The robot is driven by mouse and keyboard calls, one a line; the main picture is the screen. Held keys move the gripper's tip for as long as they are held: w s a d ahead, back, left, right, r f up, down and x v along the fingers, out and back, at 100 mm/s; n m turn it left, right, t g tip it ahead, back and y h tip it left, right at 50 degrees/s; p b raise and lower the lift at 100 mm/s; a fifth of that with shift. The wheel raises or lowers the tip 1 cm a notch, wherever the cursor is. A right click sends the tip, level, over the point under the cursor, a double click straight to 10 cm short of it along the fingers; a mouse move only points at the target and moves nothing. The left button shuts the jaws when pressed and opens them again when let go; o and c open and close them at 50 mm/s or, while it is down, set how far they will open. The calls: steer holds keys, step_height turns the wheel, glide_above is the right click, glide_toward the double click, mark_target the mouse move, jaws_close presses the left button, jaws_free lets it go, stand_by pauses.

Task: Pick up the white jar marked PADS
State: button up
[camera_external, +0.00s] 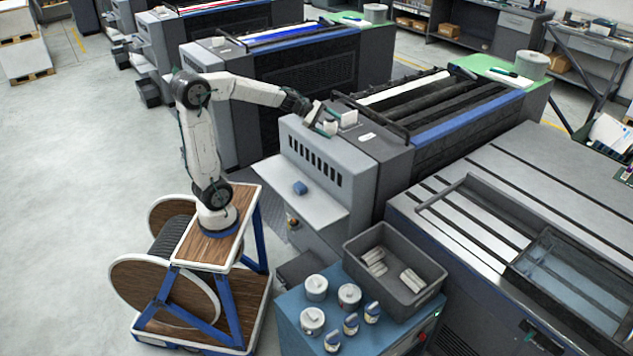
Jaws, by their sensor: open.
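Three white lidded jars stand on the blue cabinet top (290,306) at the bottom middle: a back jar (316,288), a right jar (349,298) and a front jar (312,321). Their markings are too small to read, so I cannot tell which is marked PADS. My gripper (327,124) is open, above the grey end housing of the middle press, well away from these jars. A small white object shows right at its fingers; I cannot tell whether it is a separate thing or part of the gripper.
A blue item (300,188) lies on the press's grey shelf (325,200). The floor at left is clear.

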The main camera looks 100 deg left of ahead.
steer(key=s+a+f+n+y, duration=0.2)
steer(key=s+a+n+y, duration=0.15)
steer(key=a+n, duration=0.6)
steer(key=n+y, duration=0.3)
glide_toward(333, 126)
steer(key=a+r, duration=0.4)
steer(key=a, duration=0.1)
steer(key=f, duration=0.3)
steer(key=w+f, duration=0.1)
steer(key=f, duration=0.3)
steer(key=shift+w+d, duration=0.2)
steer(key=shift+d, duration=0.05)
steer(key=x, duration=0.8)
steer(key=shift+d, duration=0.15)
steer(key=c, duration=1.1)
steer(key=shift+c, duration=0.2)
